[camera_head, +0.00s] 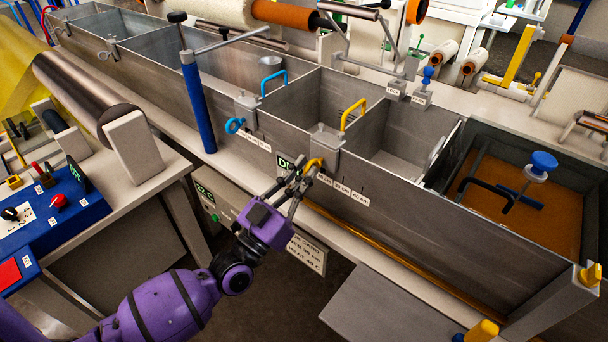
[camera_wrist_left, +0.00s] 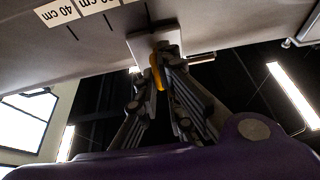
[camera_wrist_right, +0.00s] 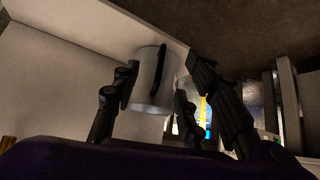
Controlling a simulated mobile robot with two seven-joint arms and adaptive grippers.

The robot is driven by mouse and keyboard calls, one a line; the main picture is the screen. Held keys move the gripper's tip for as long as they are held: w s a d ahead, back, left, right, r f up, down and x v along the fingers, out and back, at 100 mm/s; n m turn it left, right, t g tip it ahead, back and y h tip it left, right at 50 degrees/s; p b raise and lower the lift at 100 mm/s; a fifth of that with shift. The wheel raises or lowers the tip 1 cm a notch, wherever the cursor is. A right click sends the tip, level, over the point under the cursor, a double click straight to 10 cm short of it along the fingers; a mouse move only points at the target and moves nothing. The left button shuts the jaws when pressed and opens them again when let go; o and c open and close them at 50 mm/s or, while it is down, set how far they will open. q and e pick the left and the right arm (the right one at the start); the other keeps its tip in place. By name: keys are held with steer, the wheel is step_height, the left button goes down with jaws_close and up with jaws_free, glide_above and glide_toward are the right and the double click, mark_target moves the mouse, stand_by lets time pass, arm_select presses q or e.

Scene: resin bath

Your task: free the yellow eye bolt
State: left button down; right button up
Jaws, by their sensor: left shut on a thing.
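The yellow eye bolt (camera_head: 315,164) is at the front wall of the long grey bath, under a small bracket (camera_head: 325,137). My left gripper (camera_head: 301,172) is shut on the bolt's ring and partly hides it. In the left wrist view the yellow ring (camera_wrist_left: 157,71) sits between the fingertips, against a pale block on the wall. Whether its shank is still in the block is hidden. My right gripper (camera_wrist_right: 165,95) shows only in its wrist view, with its fingers spread around or in front of a pale cylinder (camera_wrist_right: 152,78); no grip shows.
A blue eye bolt (camera_head: 235,126) sits on the same wall, left of the yellow one. Blue (camera_head: 273,80) and yellow (camera_head: 352,113) handles stand on the bath's dividers. A blue post (camera_head: 198,105) rises left. A blue control panel (camera_head: 50,215) lies far left.

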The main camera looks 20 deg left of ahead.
steer(key=shift+r, duration=0.1)
arm_select(q)
steer(key=n+y+p, duration=0.2)
steer(key=n, duration=0.3)
steer(key=n+y+p, duration=0.2)
steer(key=n+y, duration=0.1)
steer(key=n, duration=0.2)
steer(key=n+y+p, duration=0.2)
steer(key=n+p, duration=0.1)
steer(key=n, duration=0.1)
steer(key=shift+d+r+n+g, duration=0.15)
steer(key=shift+r+n+g, duration=0.15)
steer(key=shift+n, duration=0.1)
arm_select(e)
step_height(320, 180, up, 7)
steer(key=w+a, duration=0.1)
steer(key=w, duration=0.1)
steer(key=shift+w+t, duration=0.3)
steer(key=shift+t, duration=0.1)
arm_select(q)
steer(key=shift+f, duration=0.1)
arm_select(e)
steer(key=shift+w+a, duration=0.1)
steer(key=shift+a, duration=0.05)
